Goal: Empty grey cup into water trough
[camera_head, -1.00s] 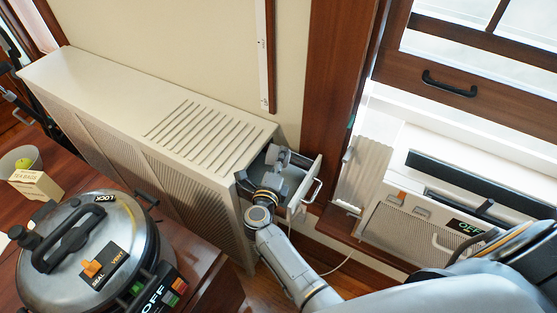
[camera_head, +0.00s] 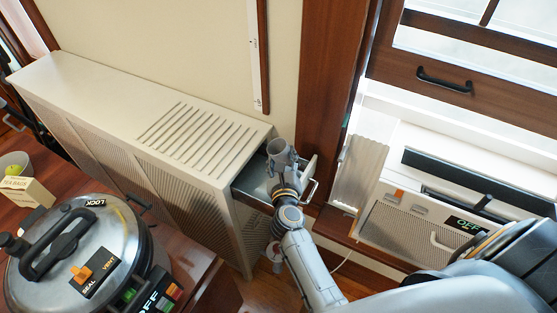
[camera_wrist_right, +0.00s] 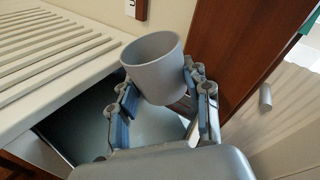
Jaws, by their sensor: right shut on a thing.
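The grey cup (camera_head: 279,152) is held at the end of my right arm, and my right gripper (camera_head: 284,178) is shut on it. In the right wrist view the cup (camera_wrist_right: 153,72) sits between the two fingers (camera_wrist_right: 165,92), mouth up and slightly tilted. The inside wall I can see is bare; its bottom is hidden. The water trough (camera_head: 252,184) is pulled out like a drawer from the end of the slatted cover. The cup is over or just above it. In the wrist view its grey inside (camera_wrist_right: 84,122) shows below the cup; I cannot make out water. My left gripper is out of view.
The slatted white radiator cover (camera_head: 150,110) stands along the wall, left of the trough. A dark wooden window post (camera_head: 325,100) rises close behind. A pressure cooker (camera_head: 80,255) stands on the wooden table at front left. A white window unit (camera_head: 410,235) is at right.

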